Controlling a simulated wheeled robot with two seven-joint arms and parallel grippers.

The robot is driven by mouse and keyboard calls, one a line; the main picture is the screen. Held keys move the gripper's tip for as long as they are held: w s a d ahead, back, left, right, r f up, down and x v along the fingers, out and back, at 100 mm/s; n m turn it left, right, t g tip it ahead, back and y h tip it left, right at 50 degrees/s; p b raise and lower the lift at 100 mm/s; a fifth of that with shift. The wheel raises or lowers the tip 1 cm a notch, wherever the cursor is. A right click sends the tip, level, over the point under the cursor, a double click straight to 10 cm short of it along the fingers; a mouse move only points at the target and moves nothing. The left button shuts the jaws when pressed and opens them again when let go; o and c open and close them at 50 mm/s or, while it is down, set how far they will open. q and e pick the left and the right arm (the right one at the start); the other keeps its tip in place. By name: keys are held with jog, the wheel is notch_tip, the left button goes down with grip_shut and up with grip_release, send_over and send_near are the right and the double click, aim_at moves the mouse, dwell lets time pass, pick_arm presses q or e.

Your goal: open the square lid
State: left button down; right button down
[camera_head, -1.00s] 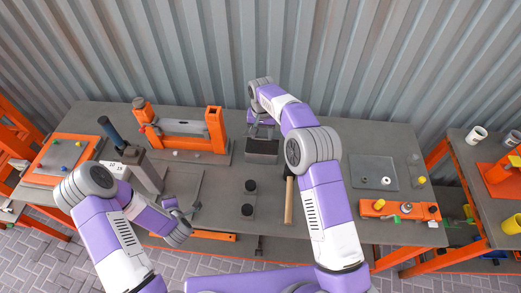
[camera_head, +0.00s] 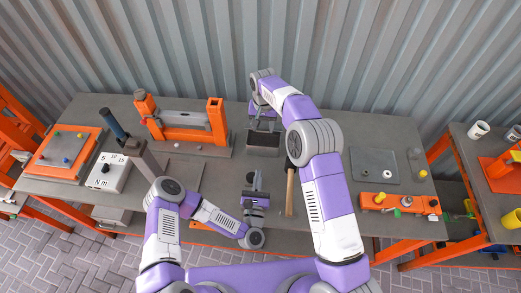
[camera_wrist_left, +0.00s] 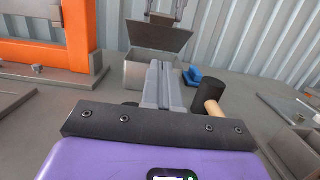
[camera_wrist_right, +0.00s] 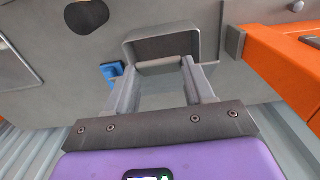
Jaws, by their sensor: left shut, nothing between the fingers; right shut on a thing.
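A small grey square box (camera_head: 262,152) stands at the back middle of the table. In the left wrist view its dark lid (camera_wrist_left: 160,37) is raised and tilted above the box body (camera_wrist_left: 150,74). My right gripper (camera_head: 262,119) is behind the box and shut on the lid; in the right wrist view its fingers (camera_wrist_right: 160,78) are at the lid's edge, with the box (camera_wrist_right: 165,30) beyond. My left gripper (camera_head: 257,174) is shut and empty, in front of the box and apart from it. In its own view its fingers (camera_wrist_left: 160,78) point toward the box.
A mallet with a wooden handle (camera_head: 290,190) lies right of my left gripper. A small blue thing (camera_wrist_left: 193,77) sits beside the box. An orange frame (camera_head: 183,128) stands left of the box. A grey plate (camera_head: 374,166) and an orange block (camera_head: 400,203) lie to the right.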

jog(key=shift+w+d+f, duration=0.1)
jog(key=shift+w+d, duration=0.1)
pick_arm(q)
jog(key=r+x, duration=0.2)
jog(key=x, duration=1)
jog(key=shift+r, duration=0.4)
jog(key=shift+w, duration=0.1)
jog(key=shift+w+r+g, duration=0.15)
jog(key=shift+w+r, duration=0.1)
jog(key=shift+r, duration=0.2)
jog(key=shift+w+r+g, duration=0.15)
jog(key=shift+w+r, duration=0.15)
jog(key=shift+r, duration=0.2)
pick_arm(e)
jog(key=shift+s+a+f, duration=0.1)
jog(key=c, duration=0.8)
grip_release()
jog(key=o, duration=0.4)
pick_arm(q)
jog(key=shift+d+f, duration=0.15)
jog(key=shift+d, duration=0.05)
